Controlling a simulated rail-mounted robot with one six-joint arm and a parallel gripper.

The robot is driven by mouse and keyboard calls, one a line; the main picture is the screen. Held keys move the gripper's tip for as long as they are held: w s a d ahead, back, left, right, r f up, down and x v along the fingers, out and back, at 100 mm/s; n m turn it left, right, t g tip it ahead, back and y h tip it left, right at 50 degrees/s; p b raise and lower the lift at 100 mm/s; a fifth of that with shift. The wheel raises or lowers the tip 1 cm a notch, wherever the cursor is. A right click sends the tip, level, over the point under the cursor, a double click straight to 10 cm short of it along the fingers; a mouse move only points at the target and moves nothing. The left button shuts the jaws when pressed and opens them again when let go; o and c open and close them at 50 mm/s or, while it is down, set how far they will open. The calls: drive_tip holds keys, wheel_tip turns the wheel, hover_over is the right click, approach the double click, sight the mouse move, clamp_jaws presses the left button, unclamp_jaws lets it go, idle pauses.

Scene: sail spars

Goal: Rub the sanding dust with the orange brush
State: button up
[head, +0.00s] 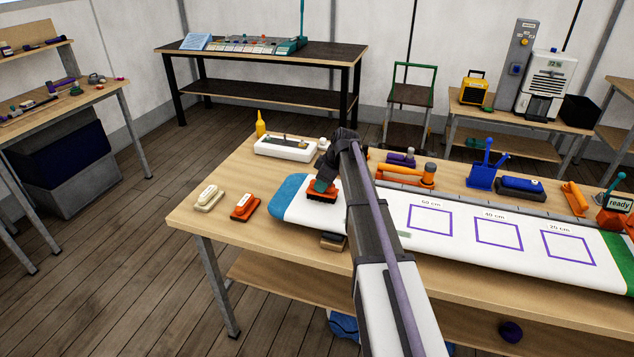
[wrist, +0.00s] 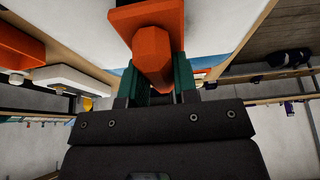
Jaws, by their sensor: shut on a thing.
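My gripper (head: 324,181) is shut on the orange brush (head: 321,195), bristle side down at the left end of the long white spar board. I cannot tell whether the bristles touch the surface. In the wrist view, the green fingers of my gripper (wrist: 154,83) stand on both sides of the brush's orange handle (wrist: 152,50). The board (head: 297,206) has a blue left end and purple-outlined squares marked 60, 40 and 20 cm. I cannot make out the sanding dust clearly; my arm hides part of the board.
An orange block with a dark base (head: 245,207) and a cream block (head: 209,198) lie at the table's left. A white tray (head: 286,149) and a yellow bottle (head: 260,124) stand behind. Orange clamps (head: 402,173) and a blue holder (head: 484,172) line the board's back edge.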

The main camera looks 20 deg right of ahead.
sight(311, 181)
drive_tip(key=shift+s+d, duration=1.2)
drive_tip(key=shift+d, duration=0.3)
drive_tip(key=shift+s+a+f, duration=0.1)
drive_tip(key=shift+s+a, duration=0.4)
drive_tip(key=shift+s, duration=0.1)
drive_tip(key=shift+w+a, duration=2.6)
drive_tip(key=shift+a, duration=0.2)
wheel_tip(311, 181, up, 6)
drive_tip(key=p, duration=0.6)
wheel_tip(311, 181, up, 3)
drive_tip(key=p, duration=0.3)
